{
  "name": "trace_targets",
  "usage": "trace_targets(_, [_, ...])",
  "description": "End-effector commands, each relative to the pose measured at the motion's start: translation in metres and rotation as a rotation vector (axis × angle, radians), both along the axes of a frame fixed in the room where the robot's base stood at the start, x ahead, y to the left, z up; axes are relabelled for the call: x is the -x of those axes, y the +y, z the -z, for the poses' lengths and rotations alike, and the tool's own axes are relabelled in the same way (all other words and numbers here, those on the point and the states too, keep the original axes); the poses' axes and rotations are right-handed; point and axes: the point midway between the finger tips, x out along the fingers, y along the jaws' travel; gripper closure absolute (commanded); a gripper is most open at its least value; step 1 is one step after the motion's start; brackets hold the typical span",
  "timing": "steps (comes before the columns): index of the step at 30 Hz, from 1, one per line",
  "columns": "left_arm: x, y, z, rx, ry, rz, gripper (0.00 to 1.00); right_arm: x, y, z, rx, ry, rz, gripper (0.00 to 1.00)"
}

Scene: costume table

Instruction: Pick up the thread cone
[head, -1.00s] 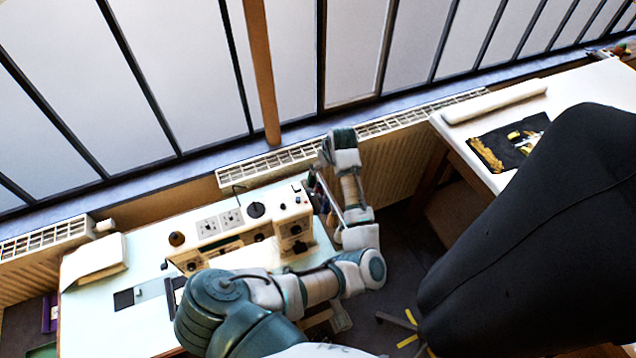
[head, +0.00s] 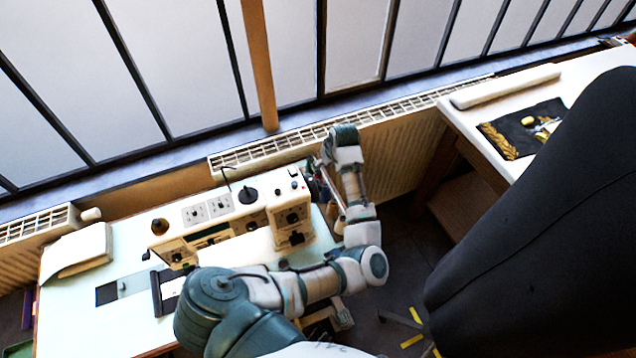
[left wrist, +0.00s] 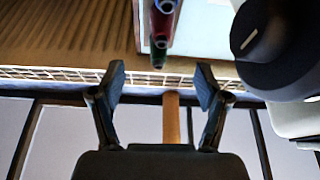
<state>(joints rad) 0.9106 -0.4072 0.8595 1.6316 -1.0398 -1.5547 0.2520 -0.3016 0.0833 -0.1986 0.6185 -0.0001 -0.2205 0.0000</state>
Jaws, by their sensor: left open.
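My left gripper (head: 318,172) is beside the right end of the sewing machine (head: 240,212) in the head view. In the left wrist view its two fingers (left wrist: 160,78) are spread apart with nothing between the tips. A row of small coloured pieces, blue, red and dark green (left wrist: 160,32), lies beyond the fingertips near the middle, apart from them. They may be thread, but I cannot tell which is the thread cone. A small brown rounded piece (head: 160,226) stands at the machine's left end. My right gripper is not in view.
The pale table (head: 75,295) carries the machine and a folded cloth (head: 78,250). A radiator (head: 400,160) runs behind under the windows. A black garment form (head: 545,220) stands at right. A white table (head: 475,120) with a roll (head: 505,87) is behind it.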

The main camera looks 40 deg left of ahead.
Motion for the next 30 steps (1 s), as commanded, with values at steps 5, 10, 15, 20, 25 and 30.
trace_targets(5, [-0.005, 0.009, 0.029, 0.004, 0.001, 0.0, 0.25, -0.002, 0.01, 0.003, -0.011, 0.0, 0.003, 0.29])
trace_targets(10, [-0.012, 0.024, 0.069, 0.004, 0.0, 0.001, 0.25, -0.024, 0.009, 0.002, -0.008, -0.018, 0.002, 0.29])
trace_targets(15, [-0.016, 0.036, 0.098, 0.001, 0.002, 0.001, 0.25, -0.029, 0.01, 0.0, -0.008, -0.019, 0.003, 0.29])
trace_targets(20, [-0.018, 0.042, 0.11, 0.001, 0.0, 0.0, 0.25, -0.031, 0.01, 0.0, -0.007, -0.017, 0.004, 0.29])
trace_targets(25, [-0.019, 0.05, 0.128, 0.002, 0.002, 0.001, 0.25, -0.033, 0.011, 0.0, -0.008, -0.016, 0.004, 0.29])
trace_targets(30, [-0.022, 0.06, 0.152, 0.001, 0.002, 0.0, 0.25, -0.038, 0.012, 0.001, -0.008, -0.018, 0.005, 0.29])
